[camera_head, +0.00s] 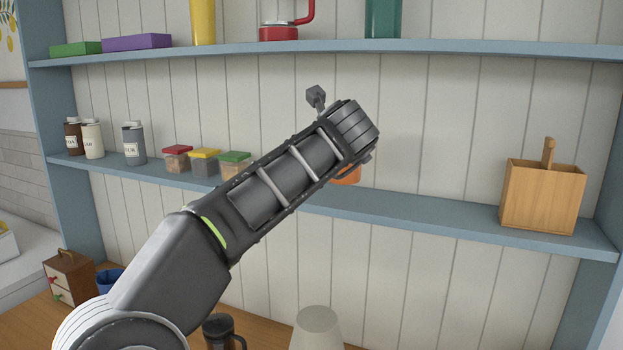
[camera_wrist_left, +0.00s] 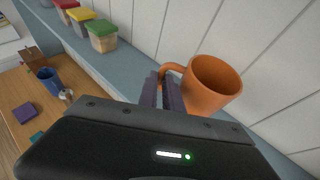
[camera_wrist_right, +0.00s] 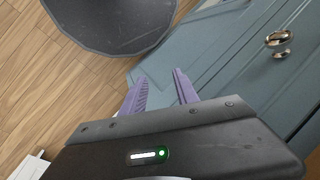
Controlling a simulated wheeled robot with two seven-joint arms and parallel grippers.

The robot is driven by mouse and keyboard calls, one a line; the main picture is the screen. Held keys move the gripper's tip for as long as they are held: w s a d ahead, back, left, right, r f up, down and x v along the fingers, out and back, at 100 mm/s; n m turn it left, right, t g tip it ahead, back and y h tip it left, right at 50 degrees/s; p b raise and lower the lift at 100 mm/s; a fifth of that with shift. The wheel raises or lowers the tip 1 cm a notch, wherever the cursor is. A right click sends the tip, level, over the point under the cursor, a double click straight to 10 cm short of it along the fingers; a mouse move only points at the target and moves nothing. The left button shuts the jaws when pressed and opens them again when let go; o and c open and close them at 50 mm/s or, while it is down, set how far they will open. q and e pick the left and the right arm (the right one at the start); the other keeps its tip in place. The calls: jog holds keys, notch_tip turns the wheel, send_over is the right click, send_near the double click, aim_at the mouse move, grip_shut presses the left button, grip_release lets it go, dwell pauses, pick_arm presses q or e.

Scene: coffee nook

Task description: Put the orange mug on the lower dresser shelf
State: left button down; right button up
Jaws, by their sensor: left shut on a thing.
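The orange mug (camera_wrist_left: 210,84) is in the left wrist view, at or just above the blue lower shelf (camera_wrist_left: 128,75). I cannot tell whether it touches the shelf. My left gripper (camera_wrist_left: 166,88) is shut on the mug's handle. In the head view my left arm hides most of the mug (camera_head: 350,176), and a small orange part shows in front of the lower shelf (camera_head: 430,215). My right gripper (camera_wrist_right: 160,85) is open and empty, low beside a blue-grey cabinet front, and is not in the head view.
Several lidded boxes, such as the green-lidded one (camera_head: 235,164), and canisters (camera_head: 134,143) stand on the shelf's left part. A wooden box (camera_head: 543,195) stands at its right end. The shelf between (camera_head: 460,221) is clear. The upper shelf (camera_head: 340,47) runs above.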

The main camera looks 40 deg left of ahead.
pick_arm(q)
jog(key=shift+r, duration=0.1)
jog(key=shift+f, duration=2.1)
jog(key=shift+f, duration=0.1)
jog(key=shift+f, duration=0.15)
jog(key=c, duration=1.5)
grip_release()
jog(key=shift+r, duration=0.2)
jog(key=b+v, duration=0.3)
jog(key=v, duration=0.9)
jog(key=shift+r, duration=0.15)
